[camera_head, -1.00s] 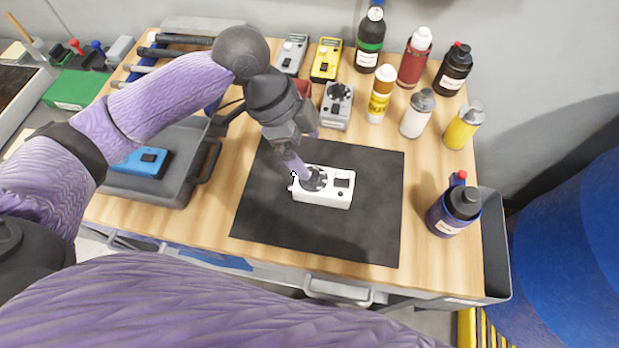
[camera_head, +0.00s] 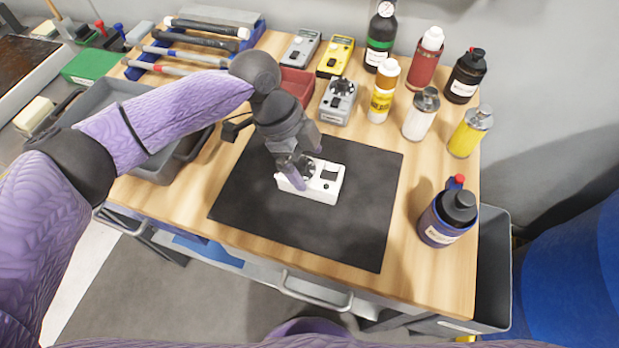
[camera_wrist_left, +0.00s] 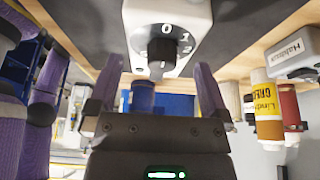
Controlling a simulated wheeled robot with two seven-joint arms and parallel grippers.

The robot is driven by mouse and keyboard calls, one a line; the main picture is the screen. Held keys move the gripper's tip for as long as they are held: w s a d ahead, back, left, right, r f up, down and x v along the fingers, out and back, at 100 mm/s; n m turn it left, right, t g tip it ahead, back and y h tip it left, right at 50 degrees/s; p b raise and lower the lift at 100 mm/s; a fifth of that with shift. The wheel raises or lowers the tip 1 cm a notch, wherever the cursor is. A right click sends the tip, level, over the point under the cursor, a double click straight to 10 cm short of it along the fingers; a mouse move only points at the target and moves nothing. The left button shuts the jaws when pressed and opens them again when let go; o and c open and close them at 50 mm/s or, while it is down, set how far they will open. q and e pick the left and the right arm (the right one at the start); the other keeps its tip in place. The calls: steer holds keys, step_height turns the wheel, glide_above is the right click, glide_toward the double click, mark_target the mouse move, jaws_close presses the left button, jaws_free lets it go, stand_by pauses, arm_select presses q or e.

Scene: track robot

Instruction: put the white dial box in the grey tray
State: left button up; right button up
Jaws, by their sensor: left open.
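The white dial box (camera_head: 326,182) lies flat on the black mat (camera_head: 350,235), its dark dial partly hidden by my gripper. My left gripper (camera_head: 300,172) is open, pointing down at the dial end of the box. In the left wrist view the box (camera_wrist_left: 190,18) fills the top middle, and the open fingers (camera_wrist_left: 158,80) stand apart toward either side of its dial end. I cannot tell whether they touch it. The grey tray (camera_head: 95,98) is at the left of the bench, partly hidden behind my left arm. My right gripper is not in view.
A grey dial box (camera_head: 337,108) and a red bin (camera_head: 297,84) stand just behind the mat. Several bottles, including a yellow-labelled one (camera_head: 383,95), line the back right. The mat's front is clear.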

mark_target(311, 172)
arm_select(q)
steer(key=x, duration=0.3)
steer(key=shift+a+f+b, duration=0.1)
steer(key=shift+f+b, duration=0.05)
steer(key=shift+b, duration=0.2)
steer(key=shift+f, duration=0.1)
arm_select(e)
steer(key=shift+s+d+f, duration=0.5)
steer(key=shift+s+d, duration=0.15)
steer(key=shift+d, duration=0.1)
arm_select(q)
steer(key=c, duration=1.3)
step_height(311, 172, up, 10)
steer(key=p, duration=0.3)
steer(key=shift+c, duration=0.2)
steer(key=s+a+r+n+t+y, duration=0.2)
steer(key=a+n+t, duration=0.1)
steer(key=a+n, duration=0.4)
steer(key=s+a+r+n+t+y, duration=0.2)
steer(key=a+n, duration=0.5)
steer(key=n, duration=0.7)
steer(key=shift+s+n+t, duration=0.3)
steer(key=shift+t, duration=0.1)
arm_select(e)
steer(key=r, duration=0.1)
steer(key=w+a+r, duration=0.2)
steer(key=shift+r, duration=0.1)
